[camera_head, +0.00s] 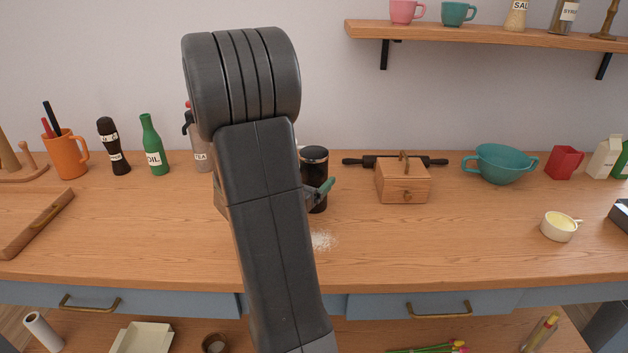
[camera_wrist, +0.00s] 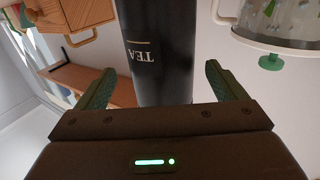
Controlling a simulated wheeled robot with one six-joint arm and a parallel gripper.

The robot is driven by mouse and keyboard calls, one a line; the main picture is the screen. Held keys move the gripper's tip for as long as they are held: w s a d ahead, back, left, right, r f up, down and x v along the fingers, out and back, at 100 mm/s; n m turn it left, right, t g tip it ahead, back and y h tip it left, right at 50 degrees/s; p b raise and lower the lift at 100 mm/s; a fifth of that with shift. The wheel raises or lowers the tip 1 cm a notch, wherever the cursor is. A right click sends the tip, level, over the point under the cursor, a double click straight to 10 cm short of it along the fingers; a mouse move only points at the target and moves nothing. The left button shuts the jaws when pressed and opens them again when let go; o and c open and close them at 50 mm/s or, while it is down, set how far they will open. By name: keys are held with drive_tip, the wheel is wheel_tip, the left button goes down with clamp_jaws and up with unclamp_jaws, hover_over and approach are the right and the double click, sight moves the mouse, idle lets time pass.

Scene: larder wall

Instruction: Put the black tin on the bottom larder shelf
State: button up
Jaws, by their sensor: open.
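The black tin (camera_head: 314,157) stands upright on the wooden counter, partly hidden behind my arm. In the wrist view the tin (camera_wrist: 158,30) appears upside down, with a white TEA label, between the fingers. My gripper (camera_wrist: 160,86) is open, its two green fingers apart on either side of the tin with gaps. A low wooden shelf (camera_head: 345,338) shows below the blue drawers.
A wooden box (camera_head: 403,183) and a rolling pin (camera_head: 437,161) are right of the tin. White powder (camera_head: 322,240) lies in front.

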drive_tip(key=x, duration=0.5)
drive_tip(key=shift+w+a+r+p, duration=0.1)
drive_tip(key=shift+w+p, duration=0.05)
drive_tip(key=shift+p, duration=0.2)
drive_tip(key=c, duration=1.3)
drive_tip(key=shift+r, duration=0.15)
drive_tip(key=shift+c, duration=0.7)
